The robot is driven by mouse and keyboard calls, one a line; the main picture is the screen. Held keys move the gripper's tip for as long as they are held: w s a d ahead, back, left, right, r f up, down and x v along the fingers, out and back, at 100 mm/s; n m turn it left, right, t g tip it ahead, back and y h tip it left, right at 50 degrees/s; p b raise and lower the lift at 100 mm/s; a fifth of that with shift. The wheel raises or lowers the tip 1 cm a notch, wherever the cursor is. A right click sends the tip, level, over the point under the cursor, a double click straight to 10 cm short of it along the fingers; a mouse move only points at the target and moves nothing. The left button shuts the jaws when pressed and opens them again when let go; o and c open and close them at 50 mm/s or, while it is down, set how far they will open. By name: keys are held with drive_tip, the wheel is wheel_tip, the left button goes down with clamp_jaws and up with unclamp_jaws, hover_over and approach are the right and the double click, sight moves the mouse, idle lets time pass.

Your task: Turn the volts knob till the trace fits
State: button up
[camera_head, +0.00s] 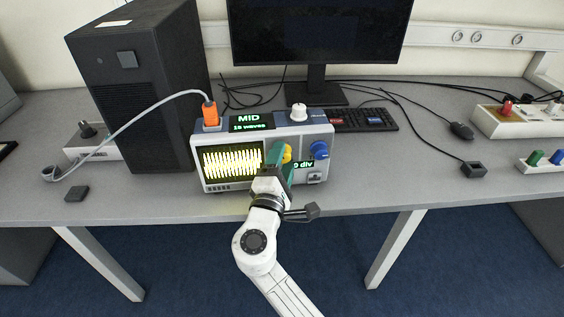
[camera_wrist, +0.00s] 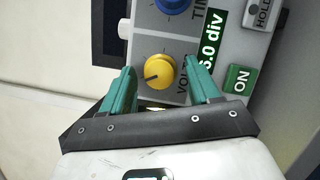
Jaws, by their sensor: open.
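The grey oscilloscope (camera_head: 213,182) stands on the table. Its screen (camera_head: 232,162) shows a dense yellow trace filling much of the height, partly cut off by my arm. The yellow volts knob (camera_wrist: 158,72) has a dark pointer mark towards the left; its "VOLTS" label is partly hidden by a finger. The knob also shows in the head view (camera_head: 287,153). My gripper (camera_wrist: 158,68) is open, with green fingers on either side of the knob and visible gaps to it. It also shows in the head view (camera_head: 280,160).
The blue time knob (camera_head: 319,149) is close beside the yellow one. A sign (camera_head: 249,122) on top reads "MID" and "15 waves". A black computer tower (camera_head: 135,90) stands left.

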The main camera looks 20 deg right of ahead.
drive_tip(key=v, duration=1)
drive_tip(key=shift+s+a, duration=0.25)
drive_tip(key=shift+s, duration=0.05)
drive_tip(key=s+d+f+m+g+y+p, duration=0.1)
drive_tip(key=s+d+f+m+g+p, duration=0.25)
drive_tip(key=s+d+m+g, duration=0.35)
drive_tip(key=s+d+f+m+g+y+p, duration=0.2)
drive_tip(key=s+d+f+m+g+p, duration=0.15)
drive_tip(key=s+d, duration=0.45)
drive_tip(key=s+f+m+g+y+p, duration=0.2)
drive_tip(key=s+m+g+y+p, duration=0.2)
drive_tip(key=s+y, duration=0.4)
drive_tip(key=s, duration=0.6)
drive_tip(key=shift+s+a+f+p, duration=0.2)
drive_tip(key=shift+s+p, duration=0.15)
drive_tip(key=shift+s, duration=0.05)
